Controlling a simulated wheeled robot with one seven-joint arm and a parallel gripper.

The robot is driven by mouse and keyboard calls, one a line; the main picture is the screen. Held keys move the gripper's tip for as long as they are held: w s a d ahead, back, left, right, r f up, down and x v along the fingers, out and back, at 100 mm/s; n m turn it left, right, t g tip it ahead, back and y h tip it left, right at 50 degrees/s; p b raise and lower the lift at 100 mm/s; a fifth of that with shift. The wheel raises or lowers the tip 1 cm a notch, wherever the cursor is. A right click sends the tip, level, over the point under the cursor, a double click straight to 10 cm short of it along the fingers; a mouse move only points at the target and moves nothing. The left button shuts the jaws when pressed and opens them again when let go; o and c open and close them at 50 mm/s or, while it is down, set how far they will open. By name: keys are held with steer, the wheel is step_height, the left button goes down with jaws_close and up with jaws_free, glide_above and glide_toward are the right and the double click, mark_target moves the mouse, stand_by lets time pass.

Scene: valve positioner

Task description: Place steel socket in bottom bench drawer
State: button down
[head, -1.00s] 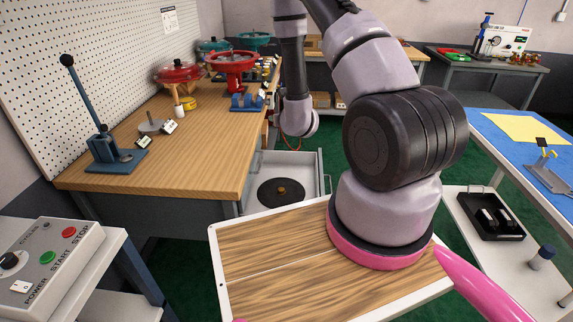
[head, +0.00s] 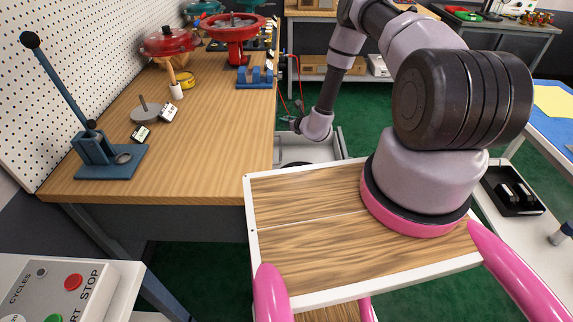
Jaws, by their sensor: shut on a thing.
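My arm reaches forward past the bench's right end. My gripper (head: 288,121) is small and partly hidden beside the wrist, near the bench edge, above and just beyond an open drawer. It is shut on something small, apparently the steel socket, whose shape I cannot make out. The open grey bench drawer (head: 338,143) sticks out from the right side of the bench. Its near part is hidden behind my wooden-topped base, and a dark round disc (head: 297,164) shows inside. I cannot tell which drawer level it is.
The wooden bench (head: 215,150) carries a blue lever press (head: 108,155), a red valve (head: 235,35), blue blocks (head: 255,77) and small parts. A control box (head: 60,290) stands at lower left. A cart with a black tray (head: 512,190) is at right. Green floor is free beyond the drawer.

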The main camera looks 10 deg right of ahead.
mark_target(286, 155)
step_height(286, 155, down, 16)
steer(key=shift+r, duration=0.15)
steer(key=shift+s, duration=0.1)
steer(key=c, duration=0.7)
jaws_free()
steer(key=v, duration=1.2)
